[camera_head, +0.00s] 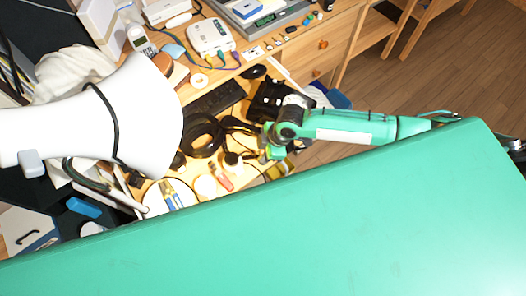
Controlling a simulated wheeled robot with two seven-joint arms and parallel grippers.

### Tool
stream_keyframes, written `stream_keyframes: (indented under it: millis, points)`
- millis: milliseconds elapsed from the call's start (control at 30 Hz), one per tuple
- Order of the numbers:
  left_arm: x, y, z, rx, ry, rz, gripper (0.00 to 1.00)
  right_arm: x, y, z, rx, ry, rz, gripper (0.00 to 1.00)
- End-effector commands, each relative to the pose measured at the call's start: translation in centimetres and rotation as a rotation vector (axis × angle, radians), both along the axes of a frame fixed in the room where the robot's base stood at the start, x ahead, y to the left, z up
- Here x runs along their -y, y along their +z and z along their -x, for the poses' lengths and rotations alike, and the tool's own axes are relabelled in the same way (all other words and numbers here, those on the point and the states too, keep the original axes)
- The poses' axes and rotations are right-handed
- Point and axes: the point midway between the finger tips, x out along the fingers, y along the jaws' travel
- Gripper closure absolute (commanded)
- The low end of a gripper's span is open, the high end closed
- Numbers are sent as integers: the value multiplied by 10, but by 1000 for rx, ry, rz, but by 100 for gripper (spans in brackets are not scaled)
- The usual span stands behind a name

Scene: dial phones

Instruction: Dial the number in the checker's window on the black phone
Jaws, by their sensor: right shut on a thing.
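A black boxy object (265,97) on the desk, partly covered by my right arm, may be the black phone; its keys cannot be made out. A grey device with a small green display (264,21) at the top may be the checker; its digits are too small to read. My right gripper (270,150) reaches in from the right, low over the desk just below the black object. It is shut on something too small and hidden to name. My left gripper is not in view.
A large white cone-shaped object (135,112) hides much of the desk's left. Black headphones or looped cable (203,136), a black keyboard (217,97), a white box with cables (210,36) and a white handset (141,39) crowd the desk. Wooden floor (440,75) is clear at right.

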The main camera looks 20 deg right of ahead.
Motion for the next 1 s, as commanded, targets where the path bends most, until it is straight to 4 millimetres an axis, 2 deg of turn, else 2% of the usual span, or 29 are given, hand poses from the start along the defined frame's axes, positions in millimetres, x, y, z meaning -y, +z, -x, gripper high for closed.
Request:
stream_keyframes:
  millis: [133, 167, 267, 567, 767, 1000]
  points:
    - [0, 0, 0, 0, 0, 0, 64, 0, 1, 0, 0, 0, 0, 100]
    - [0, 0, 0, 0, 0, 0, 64, 0, 1, 0, 0, 0, 0, 81]
    - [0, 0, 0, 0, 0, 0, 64, 0, 1, 0, 0, 0, 0, 61]
    - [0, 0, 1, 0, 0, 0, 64, 0, 0, 0, 0, 0, 0, 61]
    - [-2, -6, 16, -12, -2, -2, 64, 1, 1, 0, 1, 0, 0, 61]
    - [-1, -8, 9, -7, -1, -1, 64, 24, 56, 3, 4, 0, 1, 61]
